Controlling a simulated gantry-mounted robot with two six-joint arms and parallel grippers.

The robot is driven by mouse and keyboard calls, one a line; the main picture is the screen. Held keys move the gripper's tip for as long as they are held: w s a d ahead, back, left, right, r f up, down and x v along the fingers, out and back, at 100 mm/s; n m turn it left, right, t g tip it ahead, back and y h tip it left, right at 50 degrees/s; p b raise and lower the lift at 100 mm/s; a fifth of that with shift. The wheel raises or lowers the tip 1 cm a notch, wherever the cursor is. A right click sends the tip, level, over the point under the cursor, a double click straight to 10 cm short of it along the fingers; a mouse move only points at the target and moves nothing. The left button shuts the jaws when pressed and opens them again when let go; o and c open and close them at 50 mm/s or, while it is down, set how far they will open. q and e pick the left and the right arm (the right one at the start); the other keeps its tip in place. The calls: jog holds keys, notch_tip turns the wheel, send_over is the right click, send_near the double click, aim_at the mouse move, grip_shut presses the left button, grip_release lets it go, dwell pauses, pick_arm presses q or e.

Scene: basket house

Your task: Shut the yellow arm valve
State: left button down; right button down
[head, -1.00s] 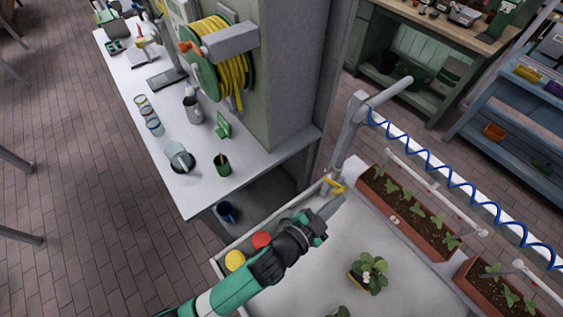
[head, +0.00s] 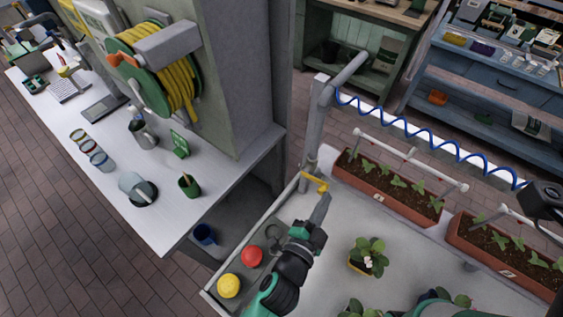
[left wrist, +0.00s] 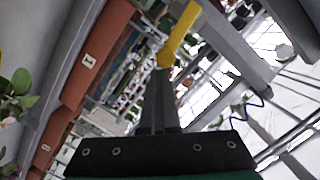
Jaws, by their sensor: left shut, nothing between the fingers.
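The yellow arm valve (head: 316,183) is a small yellow lever low on the grey post at the near tray's back left corner. It also shows in the left wrist view (left wrist: 179,34), slanting just past my fingertips. My left gripper (head: 321,207) is shut and empty, its grey fingers pointing up at the lever. In the left wrist view the shut fingers (left wrist: 160,76) end close to the lever's lower end; I cannot tell whether they touch it. My right gripper's fingers are not seen.
The grey post (head: 318,125) carries a pipe with a blue coiled hose (head: 430,140). Planter boxes (head: 385,190) stand to the right. A red button (head: 251,256) and a yellow button (head: 229,286) are left of my arm. A potted plant (head: 367,252) stands on the tray.

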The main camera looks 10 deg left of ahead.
pick_arm(q)
jog(key=shift+a, duration=0.1)
dwell(0.4)
notch_tip(320, 180, up, 4)
jog(key=s+d+p, duration=0.2)
jog(key=p, duration=0.1)
jog(key=f+v, duration=0.1)
jog(key=v, duration=0.8)
jog(key=shift+r, duration=0.2)
